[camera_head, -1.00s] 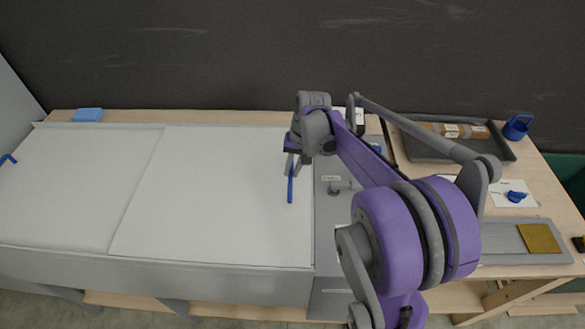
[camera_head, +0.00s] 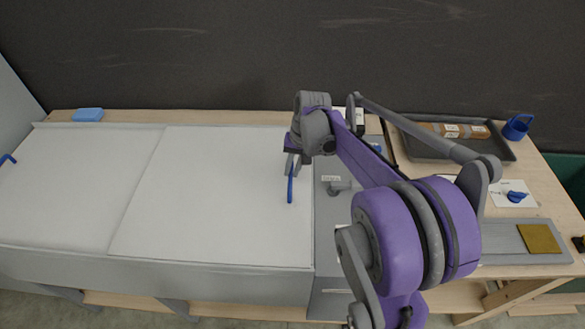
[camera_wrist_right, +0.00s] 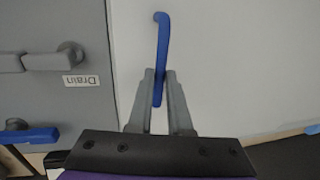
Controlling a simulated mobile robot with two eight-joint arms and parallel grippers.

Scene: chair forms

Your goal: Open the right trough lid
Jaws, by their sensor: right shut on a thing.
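The right trough lid (camera_head: 225,205) is a flat white panel lying level in the head view, beside the left lid (camera_head: 70,185). A blue bar handle (camera_head: 290,188) stands near the right lid's right edge. My right gripper (camera_head: 291,172) is at the far part of that handle. In the right wrist view the two grey fingers of my right gripper (camera_wrist_right: 158,85) are shut on the blue handle (camera_wrist_right: 162,45), one on each side. The white lid surface (camera_wrist_right: 240,60) fills the right of that view. My left gripper is not in view.
A dark tray (camera_head: 450,145) holding a brown roll, a blue cup (camera_head: 517,127) and a yellow-brown pad (camera_head: 538,238) are at the right. A blue sponge (camera_head: 88,115) lies at the back left.

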